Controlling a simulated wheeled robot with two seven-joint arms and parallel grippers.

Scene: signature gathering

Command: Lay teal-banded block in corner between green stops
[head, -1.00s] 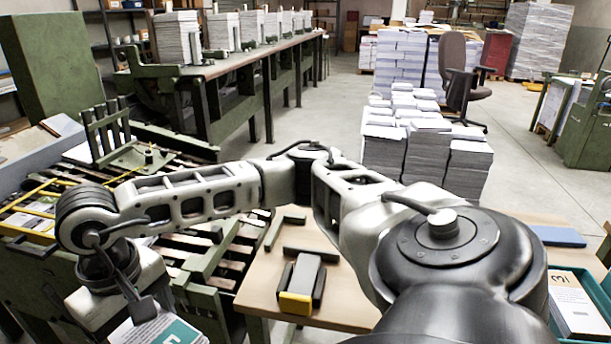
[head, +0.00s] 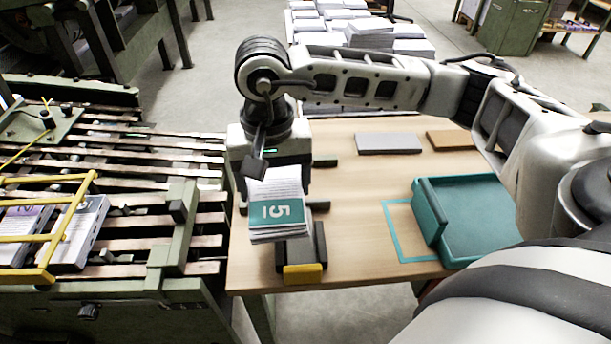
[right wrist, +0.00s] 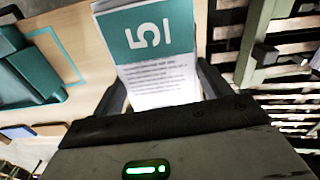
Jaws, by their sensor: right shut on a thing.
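My right gripper (head: 262,166) is shut on the teal-banded block (head: 278,222), a stack of printed white sheets with a teal band marked 5. The block also fills the middle of the right wrist view (right wrist: 158,50), between the two fingers. It hangs tilted above the left part of the wooden table (head: 365,225). My left gripper is not in view.
A dark, yellow-fronted device (head: 304,272) sits on the table just below the block. A teal tray (head: 475,240) and teal outline (head: 398,259) lie to the right. A grey pad (head: 388,144) lies behind. A slatted green conveyor with a yellow rack (head: 60,235) is left.

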